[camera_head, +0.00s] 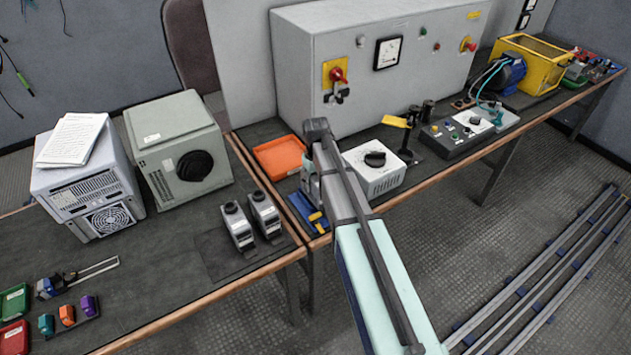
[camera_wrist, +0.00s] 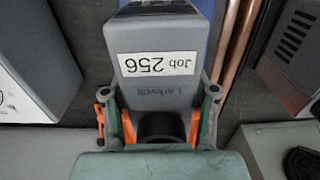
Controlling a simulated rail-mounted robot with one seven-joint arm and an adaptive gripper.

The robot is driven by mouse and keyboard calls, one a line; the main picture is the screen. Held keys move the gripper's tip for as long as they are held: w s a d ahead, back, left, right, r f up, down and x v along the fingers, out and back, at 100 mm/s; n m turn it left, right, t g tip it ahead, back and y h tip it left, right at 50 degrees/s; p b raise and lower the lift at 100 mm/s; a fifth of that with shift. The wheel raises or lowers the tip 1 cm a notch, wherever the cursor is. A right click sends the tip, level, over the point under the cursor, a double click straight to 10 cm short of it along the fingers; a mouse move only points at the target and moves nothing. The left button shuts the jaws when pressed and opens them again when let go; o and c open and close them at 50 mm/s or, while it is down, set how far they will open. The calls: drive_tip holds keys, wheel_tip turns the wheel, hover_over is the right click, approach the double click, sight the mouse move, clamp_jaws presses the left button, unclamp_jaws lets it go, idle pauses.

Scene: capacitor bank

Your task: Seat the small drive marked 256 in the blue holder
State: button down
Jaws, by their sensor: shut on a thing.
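The small grey drive (camera_wrist: 158,60) with a white label reading "Job 256", upside down in the picture, fills the middle of the wrist view. My gripper (camera_wrist: 158,112) is shut on it, with green fingers and orange parts on either side of its near end. A strip of the blue holder (camera_wrist: 216,22) shows beside and behind the drive's far end. In the head view the blue holder (camera_head: 303,211) lies near the table's front edge, below my gripper (camera_head: 311,187). My arm hides part of it. I cannot tell whether the drive touches the holder.
Two similar grey drives (camera_head: 238,226) (camera_head: 264,213) stand on the left table. An orange tray (camera_head: 279,157) lies behind the holder. A white box with a black knob (camera_head: 375,166) stands right of my gripper. A large grey cabinet (camera_head: 370,55) stands behind.

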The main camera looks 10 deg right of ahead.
drive_tip(key=shift+f+b, duration=0.35)
drive_tip(key=shift+f, duration=0.55)
drive_tip(key=shift+c, duration=1.2)
unclamp_jaws()
wheel_tip(320, 180, up, 12)
